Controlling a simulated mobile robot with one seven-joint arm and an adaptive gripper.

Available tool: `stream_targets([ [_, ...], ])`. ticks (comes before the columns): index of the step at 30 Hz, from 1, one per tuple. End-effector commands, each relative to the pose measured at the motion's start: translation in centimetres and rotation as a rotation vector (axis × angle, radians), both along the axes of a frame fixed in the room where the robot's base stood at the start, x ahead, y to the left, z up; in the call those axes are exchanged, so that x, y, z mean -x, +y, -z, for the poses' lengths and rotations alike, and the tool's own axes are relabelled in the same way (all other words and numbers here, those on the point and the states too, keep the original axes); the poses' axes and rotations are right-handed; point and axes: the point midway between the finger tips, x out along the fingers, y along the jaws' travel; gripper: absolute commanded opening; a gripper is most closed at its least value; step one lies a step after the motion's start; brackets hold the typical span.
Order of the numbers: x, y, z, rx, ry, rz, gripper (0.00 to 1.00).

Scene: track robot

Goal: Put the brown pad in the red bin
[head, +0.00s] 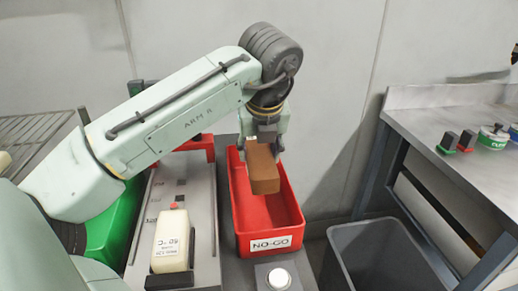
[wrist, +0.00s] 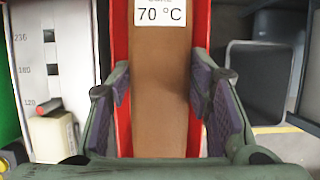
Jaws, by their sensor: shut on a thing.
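The brown pad (head: 263,170) is a long brown block, held over the red bin (head: 294,215), which is labelled NO-GO. My gripper (head: 266,142) is shut on the pad and holds it from above. In the wrist view the pad (wrist: 160,85) runs between the two fingers of my gripper (wrist: 160,95), and a white label reading 70 °C shows on it. The red bin's walls (wrist: 121,40) show on both sides of the pad. The pad hides much of the bin's inside.
Left of the bin is a scale track (head: 200,215) with a cream block (head: 172,240) on it. A green bin (head: 112,225) is farther left. A grey open bin (head: 385,260) stands on the right, beside a metal bench (head: 440,115). A white button (head: 279,278) sits in front of the red bin.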

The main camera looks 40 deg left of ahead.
Motion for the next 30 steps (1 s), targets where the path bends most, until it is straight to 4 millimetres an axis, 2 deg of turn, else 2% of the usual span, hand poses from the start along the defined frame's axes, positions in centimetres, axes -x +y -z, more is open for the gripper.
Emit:
stream_targets([
  [1, 0.0, 0.0, 1.0, -0.002, -0.001, 0.000, 0.18],
  [18, 0.0, 0.0, 6.4, 0.002, 0.000, 0.002, 0.18],
  [24, 0.0, 0.0, 7.3, -0.001, -0.001, 0.000, 0.18],
  [30, 0.0, 0.0, 7.3, -0.001, -0.001, 0.000, 0.18],
])
